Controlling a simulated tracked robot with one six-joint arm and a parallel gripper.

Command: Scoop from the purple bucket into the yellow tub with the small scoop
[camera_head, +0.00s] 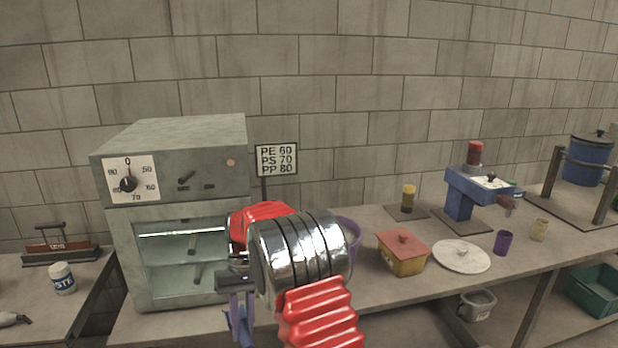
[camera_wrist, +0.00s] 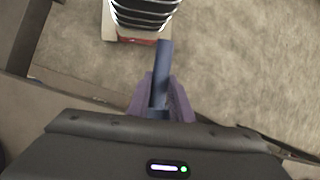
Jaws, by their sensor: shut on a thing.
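My gripper (camera_head: 240,318) hangs low in front of the oven-like cabinet. Its purple fingers (camera_wrist: 160,105) are shut on a narrow blue bar (camera_wrist: 164,65), which looks like the small scoop's handle; no scoop bowl can be made out. The purple bucket (camera_head: 352,238) stands on the table behind my shiny arm, which hides most of it and its contents. The yellow tub (camera_head: 405,264) stands to the bucket's right with a red knobbed lid (camera_head: 403,243) on it. My gripper is left of both and apart from them.
The grey cabinet (camera_head: 180,215) with a dial stands left, beside a sign (camera_head: 277,160) on a post. A white round lid (camera_head: 461,256), purple cup (camera_head: 503,242), beige cup (camera_head: 540,229) and blue press (camera_head: 470,195) are right. A white jar (camera_head: 62,278) is far left.

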